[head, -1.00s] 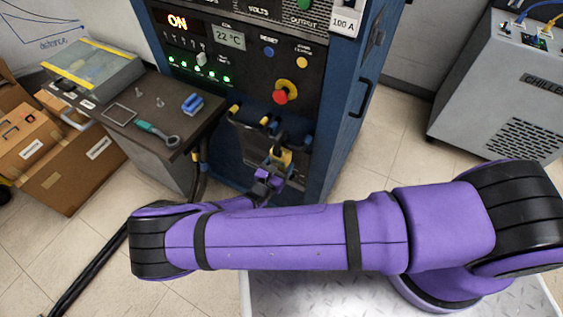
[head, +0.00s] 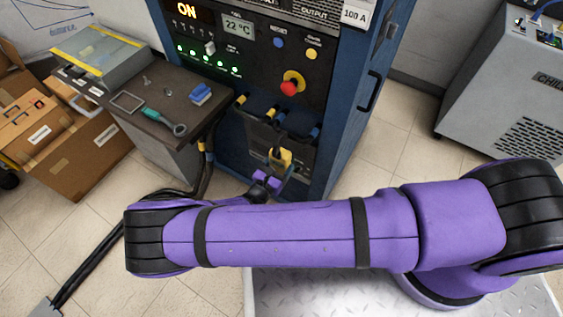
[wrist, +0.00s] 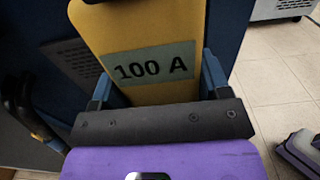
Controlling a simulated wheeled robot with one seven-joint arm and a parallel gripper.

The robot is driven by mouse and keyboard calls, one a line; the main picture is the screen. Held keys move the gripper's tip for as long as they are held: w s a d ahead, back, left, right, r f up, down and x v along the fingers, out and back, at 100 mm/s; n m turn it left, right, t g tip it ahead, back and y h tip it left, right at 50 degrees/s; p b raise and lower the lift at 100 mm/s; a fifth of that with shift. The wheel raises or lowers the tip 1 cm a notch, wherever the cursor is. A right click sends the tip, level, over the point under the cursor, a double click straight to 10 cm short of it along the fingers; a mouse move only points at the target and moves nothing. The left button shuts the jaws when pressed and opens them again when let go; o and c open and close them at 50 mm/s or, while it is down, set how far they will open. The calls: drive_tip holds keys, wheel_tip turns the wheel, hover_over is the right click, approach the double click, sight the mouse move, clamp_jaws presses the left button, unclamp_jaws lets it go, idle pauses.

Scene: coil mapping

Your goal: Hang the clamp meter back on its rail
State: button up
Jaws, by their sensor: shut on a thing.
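The clamp meter (head: 281,159) is a yellow body, seen small in front of the lower cabinet front in the head view. In the wrist view the yellow body (wrist: 115,30) fills the top middle and bears a grey "100 A" label. My gripper (wrist: 158,84) is shut on it, with a blue finger on each side. In the head view my gripper (head: 275,176) is small and partly hidden by my purple arm. The meter's far end is cut off in the wrist view. I cannot clearly make out the rail, or whether the meter touches the cabinet.
The blue cabinet (head: 345,120) has a red stop button (head: 290,87) and cable plugs (head: 273,112) above the meter. A side table (head: 150,85) with a green-handled tool (head: 165,122) and a blue block (head: 201,94) stands left. A grey chiller (head: 510,90) stands right. Open floor lies between.

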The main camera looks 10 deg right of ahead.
drive_tip(key=shift+v, duration=1.05)
drive_tip(key=shift+r, duration=0.1)
